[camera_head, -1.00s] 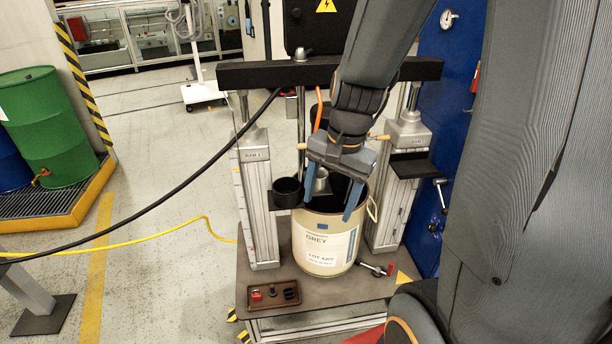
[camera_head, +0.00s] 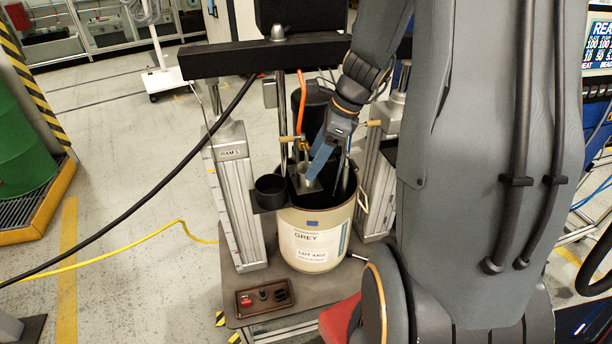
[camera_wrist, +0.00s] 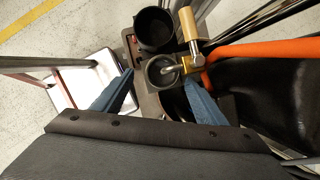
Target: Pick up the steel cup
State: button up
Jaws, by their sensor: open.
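The steel cup (camera_head: 305,184) is a small grey metal cup on a dark support above the rim of the drum (camera_head: 318,238). In the wrist view, the steel cup (camera_wrist: 160,78) is upright, under a brass tap, just beyond and between my fingertips. My gripper (camera_head: 316,172) has blue fingers and reaches in from the upper right, close to the cup. Its other finger is hidden in the head view. In the wrist view, my gripper (camera_wrist: 160,88) is open and empty, with one finger on each side of the cup. Contact cannot be told.
A black cup (camera_head: 270,190) sits left of the steel cup. A brass tap (camera_wrist: 190,45) with an orange hose (camera_wrist: 262,48) hangs close over the cup. Ram columns (camera_head: 237,195) flank the drum, under a black crossbeam (camera_head: 262,56). A control box (camera_head: 264,297) lies in front.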

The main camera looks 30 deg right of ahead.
jog(key=shift+x, duration=2.3)
jog(key=shift+w+d, duration=0.1)
jog(key=shift+d, duration=0.1)
jog(key=shift+c, duration=0.3)
jog(key=c, duration=1.2)
jog(key=shift+r+p, duration=0.3)
jog(key=shift+p, duration=0.45)
